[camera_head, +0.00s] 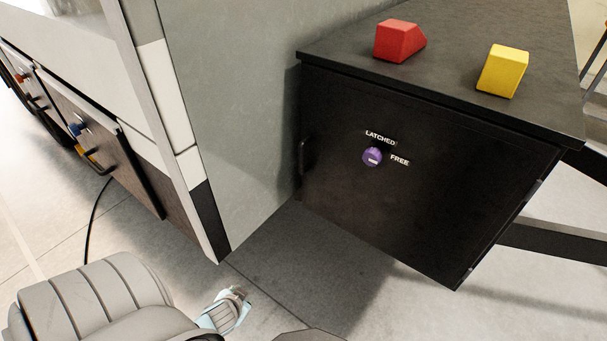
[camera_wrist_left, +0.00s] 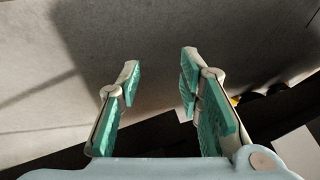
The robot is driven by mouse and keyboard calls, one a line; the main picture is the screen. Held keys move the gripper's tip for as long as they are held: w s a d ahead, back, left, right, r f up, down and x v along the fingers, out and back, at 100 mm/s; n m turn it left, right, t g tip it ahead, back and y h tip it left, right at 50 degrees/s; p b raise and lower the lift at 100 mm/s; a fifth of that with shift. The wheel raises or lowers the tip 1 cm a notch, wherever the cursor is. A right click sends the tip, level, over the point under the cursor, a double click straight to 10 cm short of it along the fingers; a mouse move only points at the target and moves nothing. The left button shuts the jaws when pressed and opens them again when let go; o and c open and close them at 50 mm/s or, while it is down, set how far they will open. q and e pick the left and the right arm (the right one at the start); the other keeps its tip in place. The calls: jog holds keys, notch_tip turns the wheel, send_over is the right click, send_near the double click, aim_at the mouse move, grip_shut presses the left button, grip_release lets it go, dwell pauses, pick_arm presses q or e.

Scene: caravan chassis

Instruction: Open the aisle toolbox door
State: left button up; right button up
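The black toolbox (camera_head: 350,80) stands at the right in the head view, with its dark front door (camera_head: 440,190) closed. A purple knob (camera_head: 372,157) with a small white mark sits on the door, between a LATCHED label above and a FREE label to its right. I cannot tell which label the mark points to. A dark bar handle (camera_head: 301,158) is at the door's left edge. My left gripper (camera_head: 237,296) is low over the floor, left of and apart from the door. Its teal-padded fingers are spread and empty in the wrist view (camera_wrist_left: 160,66). My right gripper is out of view.
A red block (camera_head: 398,41) and a yellow block (camera_head: 503,71) sit on the toolbox top. A grey caravan wall (camera_head: 235,100) stands left of the toolbox. Other fronts with handles (camera_head: 90,140) line the left. Floor before the door is clear.

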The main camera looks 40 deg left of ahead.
aim_at(300, 160)
pick_arm(q)
jog(key=w+r+t+b, duration=0.2)
jog(key=w+r+t, duration=0.3)
jog(key=r, duration=0.5)
jog(key=w+r+n+t+b, duration=0.1)
jog(key=w+r+t+b, duration=0.15)
jog(key=w+r, duration=0.6)
jog(key=w+r+t+b, duration=0.2)
jog(key=w+r+t, duration=0.25)
jog(key=r, duration=0.75)
jog(key=x, duration=0.8)
jog(key=b+x, duration=0.1)
jog(key=x, duration=0.4)
jog(key=shift+d+r, duration=0.2)
jog(key=shift+d, duration=0.25)
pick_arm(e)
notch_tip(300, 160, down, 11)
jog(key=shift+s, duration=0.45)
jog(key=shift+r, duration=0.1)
pick_arm(q)
grip_shut()
